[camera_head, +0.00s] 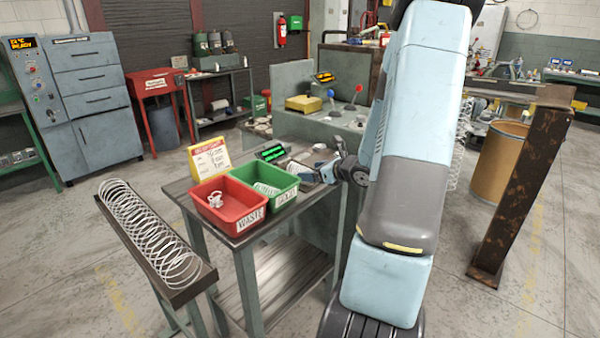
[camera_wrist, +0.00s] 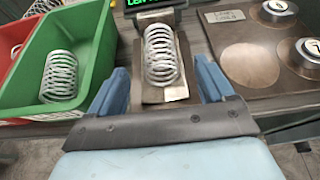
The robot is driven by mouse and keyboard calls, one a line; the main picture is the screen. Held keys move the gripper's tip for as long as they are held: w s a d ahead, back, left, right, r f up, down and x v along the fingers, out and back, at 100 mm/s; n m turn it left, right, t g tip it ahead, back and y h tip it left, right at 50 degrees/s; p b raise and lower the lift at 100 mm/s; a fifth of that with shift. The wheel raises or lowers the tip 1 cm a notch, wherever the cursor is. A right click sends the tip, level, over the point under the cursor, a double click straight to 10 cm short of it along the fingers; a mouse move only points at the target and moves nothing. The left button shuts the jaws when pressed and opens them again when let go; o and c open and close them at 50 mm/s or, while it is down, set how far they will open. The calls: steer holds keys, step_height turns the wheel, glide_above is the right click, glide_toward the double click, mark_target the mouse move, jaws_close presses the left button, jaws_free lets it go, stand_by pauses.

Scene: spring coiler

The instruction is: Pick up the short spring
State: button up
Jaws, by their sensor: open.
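A white coil spring (camera_wrist: 161,57) lies on a metal plate (camera_wrist: 177,92) below a green-lit display, which also shows in the head view (camera_head: 271,153). My gripper (camera_wrist: 163,80) is open, its two blue fingers on either side of the spring's near part, with gaps showing. I cannot tell the height of the fingers over the plate. In the head view my gripper (camera_head: 340,172) is at the bench's far right, and the plate area is partly hidden. Another white spring (camera_wrist: 60,75) lies in the green bin (camera_wrist: 97,62). Which spring is the short one is not marked.
The red bin (camera_head: 232,222), labelled waste, holds tangled wire (camera_head: 215,199) beside the green bin (camera_head: 284,198). A trough (camera_head: 203,276) with a long spring (camera_head: 150,235) stands left of the bench. Numbered round weights (camera_wrist: 279,10) sit right of the plate. A yellow-edged sign (camera_head: 210,158) stands behind the bins.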

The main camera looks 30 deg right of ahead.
steer(key=x, duration=0.4)
steer(key=shift+w+f, duration=0.1)
steer(key=shift+f, duration=0.05)
